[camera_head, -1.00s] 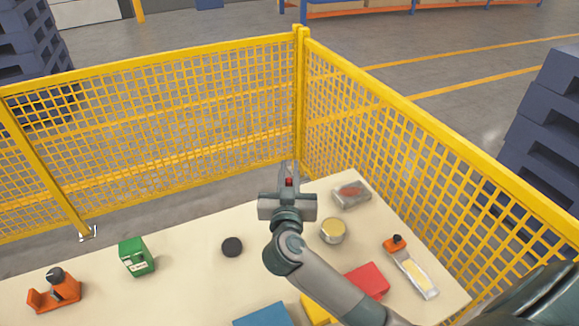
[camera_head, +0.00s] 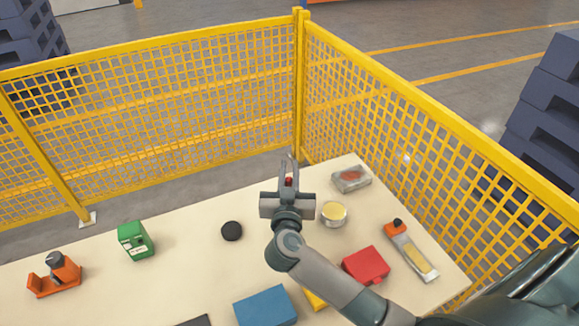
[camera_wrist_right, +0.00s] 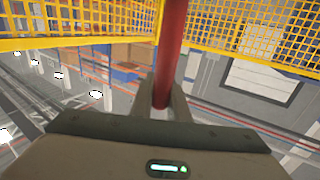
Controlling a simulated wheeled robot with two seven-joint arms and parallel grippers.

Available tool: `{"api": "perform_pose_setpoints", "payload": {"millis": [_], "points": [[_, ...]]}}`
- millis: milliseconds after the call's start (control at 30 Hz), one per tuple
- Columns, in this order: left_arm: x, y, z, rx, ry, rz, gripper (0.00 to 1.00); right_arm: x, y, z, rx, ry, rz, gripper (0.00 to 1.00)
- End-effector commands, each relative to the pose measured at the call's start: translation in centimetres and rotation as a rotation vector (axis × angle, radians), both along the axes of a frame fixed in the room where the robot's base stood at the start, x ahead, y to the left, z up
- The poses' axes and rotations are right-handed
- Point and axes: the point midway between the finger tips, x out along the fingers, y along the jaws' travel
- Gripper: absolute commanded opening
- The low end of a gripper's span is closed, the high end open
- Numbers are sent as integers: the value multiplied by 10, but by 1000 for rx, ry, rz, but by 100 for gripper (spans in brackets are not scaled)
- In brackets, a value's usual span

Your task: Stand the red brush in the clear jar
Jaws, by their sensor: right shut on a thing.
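My right gripper (camera_head: 289,170) reaches out over the far part of the table, in the middle of the head view. It is shut on the red brush (camera_head: 289,182), of which only a small red piece shows there. In the right wrist view the red brush (camera_wrist_right: 171,45) stands out as a smooth red rod between the two fingers (camera_wrist_right: 162,95) and runs up out of the picture. Its bristles are not visible. I cannot clearly make out the clear jar; it may be hidden behind the gripper. My left gripper is not in view.
The cream table (camera_head: 185,270) holds a round yellow-topped tin (camera_head: 333,213), a clear container with red inside (camera_head: 351,177), a red box (camera_head: 366,266), a blue box (camera_head: 265,306), a black disc (camera_head: 231,231) and a green box (camera_head: 135,240). A yellow mesh fence (camera_head: 150,125) stands behind.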

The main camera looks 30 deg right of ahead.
Motion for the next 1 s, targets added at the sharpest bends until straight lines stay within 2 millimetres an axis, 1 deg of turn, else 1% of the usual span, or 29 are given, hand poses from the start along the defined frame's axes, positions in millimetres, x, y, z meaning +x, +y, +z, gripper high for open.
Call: {"api": "perform_pose_setpoints", "payload": {"millis": [367, 400, 467, 833, 1000], "points": [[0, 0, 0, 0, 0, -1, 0, 0, 0, -1, -1, -1, 0, 0], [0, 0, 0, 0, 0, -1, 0, 0, 0, -1, -1, -1, 0, 22], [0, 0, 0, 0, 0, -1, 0, 0, 0, -1, -1, -1, 0, 36], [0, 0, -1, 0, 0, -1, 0, -1, 1, -2, 0, 0, 1, 37], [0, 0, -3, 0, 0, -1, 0, -9, 6, -2, 0, -1, 2, 37]]}}
